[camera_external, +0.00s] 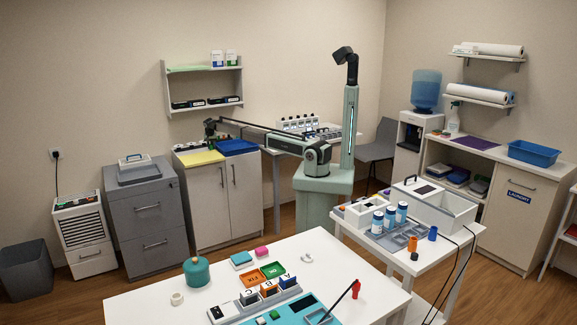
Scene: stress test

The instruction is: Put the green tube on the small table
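My gripper (210,128) is at the far end of my outstretched arm, above the grey-beige cabinet at the back left. It is dark and too small to tell open from shut, or whether it holds anything. I cannot make out a green tube for sure; small coloured things lie on the cabinet below my gripper. The smaller white table (345,228) stands at the right. It bears blue-and-white bottles (378,222), a grey rack, a white box (440,207), an orange cylinder (412,243) and a blue cylinder (433,233).
A yellow mat (201,157) and a blue tray (238,147) lie on the cabinet. The larger white table (140,306) in front bears a green round jar (196,271), coloured trays and a turquoise board. A shelf (205,67) hangs above the cabinet. Cables hang by the smaller table's right side.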

